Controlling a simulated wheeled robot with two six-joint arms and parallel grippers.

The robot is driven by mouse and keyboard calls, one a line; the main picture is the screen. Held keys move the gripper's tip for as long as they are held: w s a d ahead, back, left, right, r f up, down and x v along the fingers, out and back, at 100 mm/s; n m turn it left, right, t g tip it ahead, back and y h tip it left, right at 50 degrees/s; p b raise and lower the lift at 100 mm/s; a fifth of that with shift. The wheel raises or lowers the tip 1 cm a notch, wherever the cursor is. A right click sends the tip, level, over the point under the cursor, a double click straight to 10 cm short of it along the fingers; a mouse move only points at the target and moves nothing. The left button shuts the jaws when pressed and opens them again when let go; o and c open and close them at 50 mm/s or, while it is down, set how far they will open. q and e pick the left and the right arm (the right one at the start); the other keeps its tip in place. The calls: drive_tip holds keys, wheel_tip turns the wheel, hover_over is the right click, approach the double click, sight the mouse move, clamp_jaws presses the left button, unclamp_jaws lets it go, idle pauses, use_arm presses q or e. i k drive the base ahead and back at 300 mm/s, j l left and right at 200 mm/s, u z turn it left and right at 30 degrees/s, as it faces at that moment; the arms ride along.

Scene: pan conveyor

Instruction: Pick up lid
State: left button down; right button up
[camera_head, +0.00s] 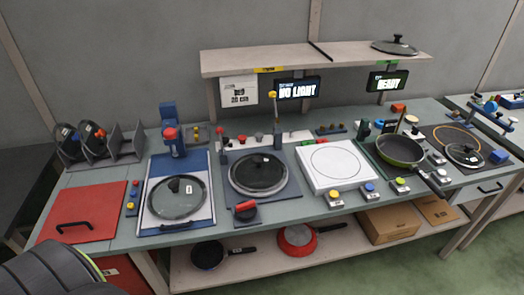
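Several lids are in view. A glass lid (177,197) with a dark knob lies on the white plate of the blue-framed station. A dark-rimmed round lid or pan (258,174) sits on the grey middle station. Another lid (395,46) lies on the upper shelf at the right. A glass lid (464,155) lies at the right end of the bench. Two lids, a left one (66,137) and a right one (92,133), stand on edge in the grey rack (130,143). Neither of my grippers is in view.
A green pan (399,149) sits at the right, its handle pointing toward the front edge. A red panel (84,211) covers the left end. A dark pan (208,255), a red pan (297,239) and a cardboard box (389,223) are on the lower shelf.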

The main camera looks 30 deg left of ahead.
sight(255, 171)
drive_tip(key=j+u, duration=0.2)
drive_tip(key=u, duration=0.75)
